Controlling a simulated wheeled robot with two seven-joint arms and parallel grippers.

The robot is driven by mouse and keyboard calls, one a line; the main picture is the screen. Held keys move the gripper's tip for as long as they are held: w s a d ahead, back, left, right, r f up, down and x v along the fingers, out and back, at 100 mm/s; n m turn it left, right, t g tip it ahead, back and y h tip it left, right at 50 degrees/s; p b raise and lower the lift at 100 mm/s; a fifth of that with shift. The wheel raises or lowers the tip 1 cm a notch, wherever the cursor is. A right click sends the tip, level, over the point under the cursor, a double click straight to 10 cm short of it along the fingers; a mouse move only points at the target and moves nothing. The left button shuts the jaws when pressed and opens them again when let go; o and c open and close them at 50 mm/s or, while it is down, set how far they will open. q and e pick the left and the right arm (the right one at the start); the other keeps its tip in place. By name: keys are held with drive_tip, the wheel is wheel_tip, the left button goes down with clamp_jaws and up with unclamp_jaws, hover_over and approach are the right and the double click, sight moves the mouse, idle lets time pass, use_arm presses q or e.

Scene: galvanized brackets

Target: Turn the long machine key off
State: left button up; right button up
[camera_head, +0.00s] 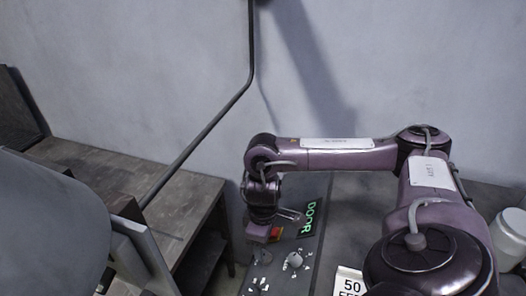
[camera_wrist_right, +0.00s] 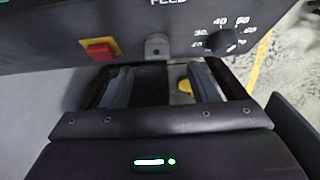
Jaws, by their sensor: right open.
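The control panel (camera_head: 306,240) shows a green lit "DOOR" sign and a red button (camera_head: 276,232). In the right wrist view, a small grey metal tab with a hole (camera_wrist_right: 156,45) sticks out of the panel between the red button (camera_wrist_right: 100,49) and a black dial knob (camera_wrist_right: 222,40). It may be the long key; I cannot be sure. My right gripper (camera_wrist_right: 156,78) is open, its two fingers apart and pointing toward the panel below the tab. No contact is visible. In the head view the right gripper (camera_head: 262,228) hangs over the panel. My left gripper is not in view.
A small yellow part (camera_wrist_right: 184,86) shows between the fingers, farther off. A dark workbench (camera_head: 130,180) stands at the left. A bent dark pipe (camera_head: 215,115) crosses before the wall. A white container (camera_head: 509,238) stands at the far right. A sign reading "50" (camera_head: 350,283) lies at the bottom.

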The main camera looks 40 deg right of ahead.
drive_tip(key=shift+d+f, duration=0.1)
drive_tip(key=shift+f, duration=0.35)
drive_tip(key=shift+w+d+f, duration=0.1)
drive_tip(key=shift+w+f, duration=0.1)
drive_tip(key=shift+f, duration=0.9)
drive_tip(key=shift+s+f, duration=0.1)
drive_tip(key=shift+f, duration=1.35)
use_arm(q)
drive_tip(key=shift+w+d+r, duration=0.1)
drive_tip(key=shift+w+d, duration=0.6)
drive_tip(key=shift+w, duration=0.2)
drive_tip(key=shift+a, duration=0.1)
use_arm(e)
drive_tip(key=shift+c, duration=0.3)
